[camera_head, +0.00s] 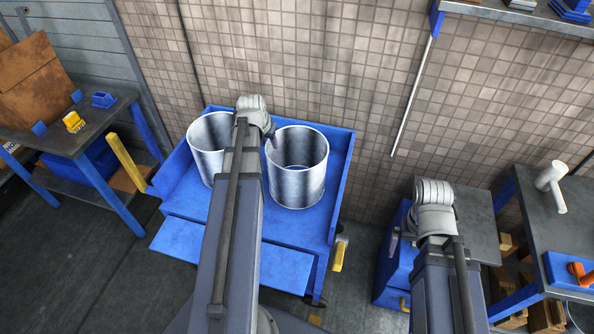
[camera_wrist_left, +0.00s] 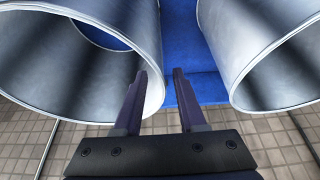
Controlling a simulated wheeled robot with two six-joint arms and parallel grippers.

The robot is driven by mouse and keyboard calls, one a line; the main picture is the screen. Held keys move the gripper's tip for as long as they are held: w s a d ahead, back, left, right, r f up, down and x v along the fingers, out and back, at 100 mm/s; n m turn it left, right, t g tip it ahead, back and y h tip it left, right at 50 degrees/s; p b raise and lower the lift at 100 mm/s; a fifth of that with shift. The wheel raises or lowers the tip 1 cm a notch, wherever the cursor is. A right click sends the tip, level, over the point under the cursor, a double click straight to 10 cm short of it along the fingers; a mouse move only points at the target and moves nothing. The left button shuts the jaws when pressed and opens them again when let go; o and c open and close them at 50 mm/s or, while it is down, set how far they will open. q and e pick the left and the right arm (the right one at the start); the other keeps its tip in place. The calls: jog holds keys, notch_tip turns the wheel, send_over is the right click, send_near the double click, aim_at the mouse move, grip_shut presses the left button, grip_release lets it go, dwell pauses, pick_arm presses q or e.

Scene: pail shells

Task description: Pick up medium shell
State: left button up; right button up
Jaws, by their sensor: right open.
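Two open metal shells stand upright on a blue cart (camera_head: 342,185). The left shell (camera_head: 205,150) is partly hidden by my left arm; the right shell (camera_head: 298,182) is mostly clear. I cannot tell which one is medium. My left gripper (camera_wrist_left: 161,73) is open between the two shells, and its fingers are mostly hidden in the head view. In the left wrist view one finger overlaps the rim of the nearer shell (camera_wrist_left: 60,95), whose wall edge lies between the fingers. The other shell (camera_wrist_left: 265,60) is apart at the right. My right gripper is hidden below its wrist.
A tiled wall (camera_head: 330,60) stands close behind the cart. A table (camera_head: 60,130) with a yellow object and boxes is at the left. At the right are a blue cabinet (camera_head: 393,262) and a workbench (camera_head: 540,225) with a white mallet (camera_head: 550,180).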

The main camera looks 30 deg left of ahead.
aim_at(273, 155)
pick_arm(q)
jog(key=b+x, duration=0.5)
jog(key=shift+s+f, duration=0.15)
jog(key=shift+f, duration=0.1)
jog(key=shift+r, duration=0.1)
grip_shut()
dwell(1.2)
